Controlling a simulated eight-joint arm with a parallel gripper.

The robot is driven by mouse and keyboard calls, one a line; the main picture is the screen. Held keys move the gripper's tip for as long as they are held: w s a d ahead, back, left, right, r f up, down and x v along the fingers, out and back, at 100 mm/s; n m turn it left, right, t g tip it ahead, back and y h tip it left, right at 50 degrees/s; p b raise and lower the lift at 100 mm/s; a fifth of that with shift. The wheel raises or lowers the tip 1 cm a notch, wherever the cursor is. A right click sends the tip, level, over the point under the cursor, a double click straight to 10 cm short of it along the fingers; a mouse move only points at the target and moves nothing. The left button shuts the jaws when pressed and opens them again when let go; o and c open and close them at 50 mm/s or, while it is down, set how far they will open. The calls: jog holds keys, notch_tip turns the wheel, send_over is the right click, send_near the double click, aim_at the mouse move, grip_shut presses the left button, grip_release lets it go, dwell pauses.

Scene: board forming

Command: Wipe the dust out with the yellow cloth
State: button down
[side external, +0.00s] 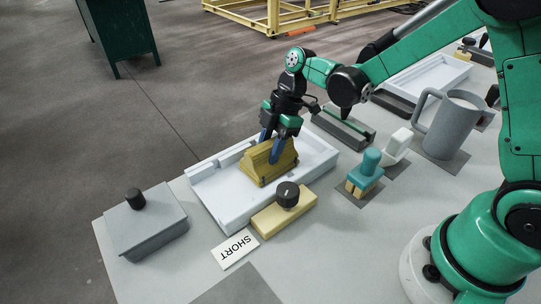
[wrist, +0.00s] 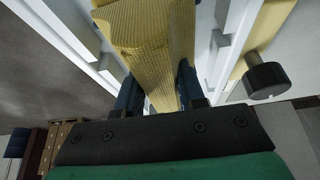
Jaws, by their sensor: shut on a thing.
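The yellow cloth (side external: 268,161) is a folded, ridged block inside the white tray (side external: 222,205), near the middle of its floor. My gripper (side external: 275,148) comes down from above and is shut on the cloth. In the wrist view the cloth (wrist: 150,40) sits between the two blue fingers of my gripper (wrist: 158,92). Whether the cloth touches the tray floor I cannot tell. No dust can be made out; the floor under the cloth is hidden.
A yellow block with a black knob (side external: 288,195) stands against the tray's near side, beside a SHORT label (side external: 235,248). A grey lidded box (side external: 145,222) is at left. A teal-handled brush (side external: 366,172), a white-handled tool (side external: 397,143) and a grey mug (side external: 452,122) stand right.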

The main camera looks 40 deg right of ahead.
jog(key=shift+d, duration=1.6)
jog(key=shift+v, duration=1.05)
jog(key=shift+r, duration=3)
jog(key=shift+a, duration=0.1)
jog(key=s+a+r+n+g, duration=0.1)
jog(key=s+a+r+n, duration=0.15)
jog(key=a, duration=0.45)
jog(key=s+a+r+n+g, duration=0.1)
jog(key=s+a+r+n, duration=0.15)
jog(key=a, duration=0.45)
jog(key=s+a+r+n+g+h, duration=0.1)
jog(key=s+a+r+n, duration=0.4)
jog(key=s+a, duration=0.6)
jog(key=shift+m, duration=0.5)
jog(key=shift+s+d+f, duration=0.15)
jog(key=shift+s+f, duration=0.05)
jog(key=shift+f, duration=2.85)
jog(key=shift+s+d+f, duration=0.15)
jog(key=shift+d+f, duration=0.05)
jog(key=shift+f, duration=2.85)
jog(key=shift+s+d+f, duration=0.15)
jog(key=shift+s+f, duration=0.05)
jog(key=shift+f, duration=2.85)
